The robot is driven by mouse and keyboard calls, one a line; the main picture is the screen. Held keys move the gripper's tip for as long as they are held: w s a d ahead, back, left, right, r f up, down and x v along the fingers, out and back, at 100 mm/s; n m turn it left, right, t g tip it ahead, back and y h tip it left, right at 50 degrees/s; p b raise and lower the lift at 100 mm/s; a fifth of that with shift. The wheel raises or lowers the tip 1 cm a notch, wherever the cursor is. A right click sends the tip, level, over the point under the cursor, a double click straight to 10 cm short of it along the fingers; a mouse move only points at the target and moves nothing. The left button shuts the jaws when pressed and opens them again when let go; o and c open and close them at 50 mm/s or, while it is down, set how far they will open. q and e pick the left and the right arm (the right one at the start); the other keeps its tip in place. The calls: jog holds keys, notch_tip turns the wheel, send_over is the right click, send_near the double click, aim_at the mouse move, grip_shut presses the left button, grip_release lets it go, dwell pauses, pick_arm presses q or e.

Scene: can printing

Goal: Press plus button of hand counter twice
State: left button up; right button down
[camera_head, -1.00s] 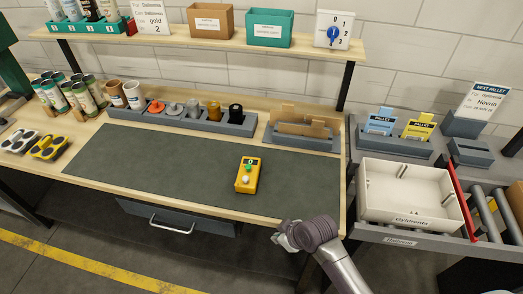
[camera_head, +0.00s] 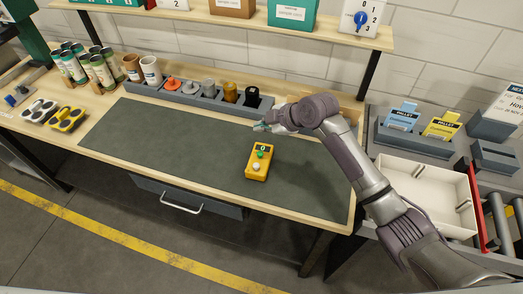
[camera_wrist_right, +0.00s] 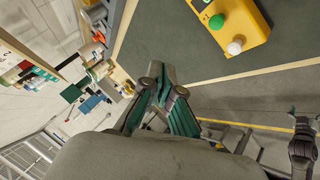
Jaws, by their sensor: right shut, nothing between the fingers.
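The hand counter (camera_head: 260,162) is a yellow box lying on the dark green mat (camera_head: 170,145). It has a small dark display at its far end, a green button (camera_head: 262,154) in the middle and a white button (camera_head: 256,167) nearer me. In the right wrist view the hand counter (camera_wrist_right: 247,20) shows at the top right, partly cut off. My right gripper (camera_head: 260,127) is above the mat, beyond the counter and apart from it. It is shut and empty; its teal fingers also show in the wrist view (camera_wrist_right: 160,88).
A grey holder (camera_head: 180,92) with several coloured caps stands along the back of the mat. Cans and yellow and white trays are at the left. A white bin (camera_head: 405,185) stands at the right. The mat's left part is clear.

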aim_at(261, 154)
jog(key=shift+s+a+r, duration=0.1)
jog(key=shift+s, duration=0.05)
notch_tip(261, 154, down, 8)
jog(key=b, duration=0.6)
jog(key=shift+b, duration=0.3)
jog(key=shift+f, duration=0.5)
dwell(0.7)
jog(key=shift+f+b, duration=0.35)
jog(key=shift+b, duration=0.05)
